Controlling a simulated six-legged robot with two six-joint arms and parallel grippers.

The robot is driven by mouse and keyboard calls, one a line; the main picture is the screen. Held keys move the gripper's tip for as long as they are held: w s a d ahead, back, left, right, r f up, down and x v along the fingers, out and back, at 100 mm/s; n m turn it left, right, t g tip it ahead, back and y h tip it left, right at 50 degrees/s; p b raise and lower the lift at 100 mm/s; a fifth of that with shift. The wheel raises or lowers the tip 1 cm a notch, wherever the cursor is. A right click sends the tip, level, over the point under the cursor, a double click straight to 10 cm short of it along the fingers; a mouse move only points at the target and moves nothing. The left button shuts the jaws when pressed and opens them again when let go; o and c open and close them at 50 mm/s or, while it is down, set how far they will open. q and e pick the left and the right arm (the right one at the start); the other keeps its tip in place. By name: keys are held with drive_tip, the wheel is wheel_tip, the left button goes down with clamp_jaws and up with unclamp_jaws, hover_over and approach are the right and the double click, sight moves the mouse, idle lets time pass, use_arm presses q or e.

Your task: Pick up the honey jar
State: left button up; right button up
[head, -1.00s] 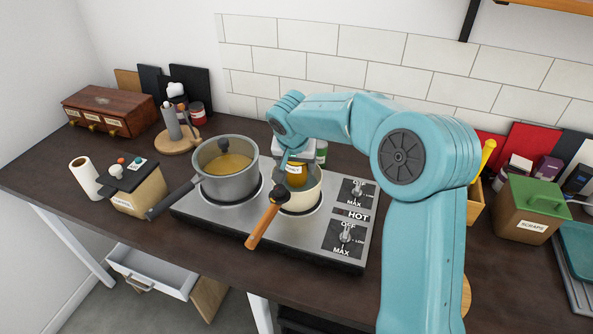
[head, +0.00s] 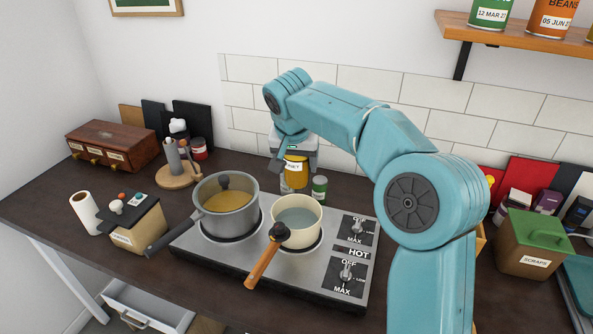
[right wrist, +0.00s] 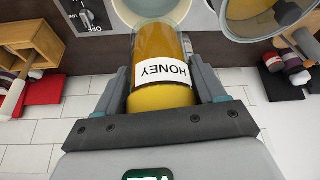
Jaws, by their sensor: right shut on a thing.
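The honey jar (head: 296,172) is yellow with a white label. It is raised behind the cream pot, in front of the tiled wall. In the right wrist view the jar (right wrist: 160,65) lies between both fingers, its label reading HONEY upside down. My right gripper (head: 294,160) is shut on the jar from above and behind; its fingers (right wrist: 160,88) press on both sides in the wrist view. My left gripper is not in view.
The cream pot (head: 309,226) with a wooden handle and a grey pot (head: 226,221) stand on the hob (head: 205,250). A small green-lidded jar (head: 319,190) stands just right of the honey. A shelf (head: 520,38) with cans hangs at upper right.

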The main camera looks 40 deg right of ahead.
drive_tip(key=shift+r, duration=1.85)
drive_tip(key=shift+r, duration=0.1)
